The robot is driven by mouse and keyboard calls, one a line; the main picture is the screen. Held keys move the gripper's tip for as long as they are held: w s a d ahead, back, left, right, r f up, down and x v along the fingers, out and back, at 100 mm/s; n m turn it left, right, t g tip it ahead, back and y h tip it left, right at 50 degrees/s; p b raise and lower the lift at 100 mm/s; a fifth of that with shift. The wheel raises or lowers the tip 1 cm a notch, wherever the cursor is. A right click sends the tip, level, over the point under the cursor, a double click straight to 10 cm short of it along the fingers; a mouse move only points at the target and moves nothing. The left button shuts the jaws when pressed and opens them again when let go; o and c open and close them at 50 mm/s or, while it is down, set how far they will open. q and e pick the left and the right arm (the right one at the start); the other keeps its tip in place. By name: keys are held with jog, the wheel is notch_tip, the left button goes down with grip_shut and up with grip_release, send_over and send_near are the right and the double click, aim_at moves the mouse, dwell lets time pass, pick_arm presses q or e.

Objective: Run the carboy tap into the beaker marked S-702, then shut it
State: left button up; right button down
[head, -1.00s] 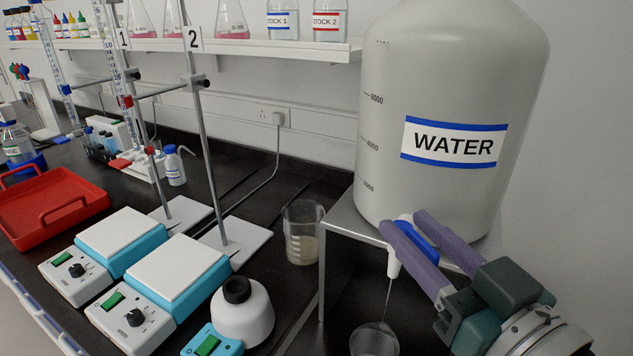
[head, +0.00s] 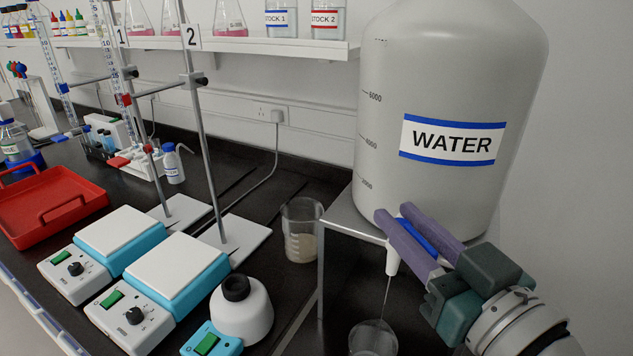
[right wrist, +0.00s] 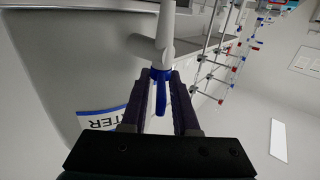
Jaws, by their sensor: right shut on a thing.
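The white carboy (head: 450,90) labelled WATER stands on a metal stand (head: 335,245). Its white tap (head: 392,262) points down at the front, with a thin stream running from it. A clear beaker (head: 373,340) stands under the stream, cut off by the lower edge; no marking on it is readable. My right gripper (head: 396,216) is shut on the blue tap handle (head: 421,232), which also shows between the fingers in the right wrist view (right wrist: 160,95). The beaker's liquid level is hard to tell. My left gripper is not in view.
Another beaker (head: 302,235) with some pale contents stands left of the stand. A white bottle with a black cap (head: 240,312), two hotplates (head: 172,270) and a red tray (head: 50,205) are further left. A shelf (head: 270,48) runs along the wall.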

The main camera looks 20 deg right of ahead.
jog(key=shift+n+y, duration=0.3)
jog(key=n+y+b, duration=0.1)
jog(key=y, duration=0.1)
jog(key=n+y+b, duration=0.1)
jog(key=shift+d+f+g+y+b, duration=0.1)
jog(key=shift+f+g+y+b, duration=0.1)
jog(key=shift+g+y+b, duration=0.15)
jog(key=n+g+y+b, duration=0.1)
jog(key=n+y+b, duration=0.1)
jog(key=y+b, duration=0.1)
jog(key=n+g+y+b, duration=0.2)
jog(key=n+y+b, duration=0.1)
jog(key=b, duration=0.1)
jog(key=shift+w+d+y, duration=0.1)
jog(key=shift+d+y, duration=0.1)
jog(key=shift+y, duration=0.05)
jog(key=shift+r+n+g+y+b, duration=0.15)
jog(key=shift+n+g+y+b, duration=0.2)
jog(key=shift+y+b, duration=0.25)
jog(key=c, duration=1)
grip_release()
jog(key=shift+o, duration=0.2)
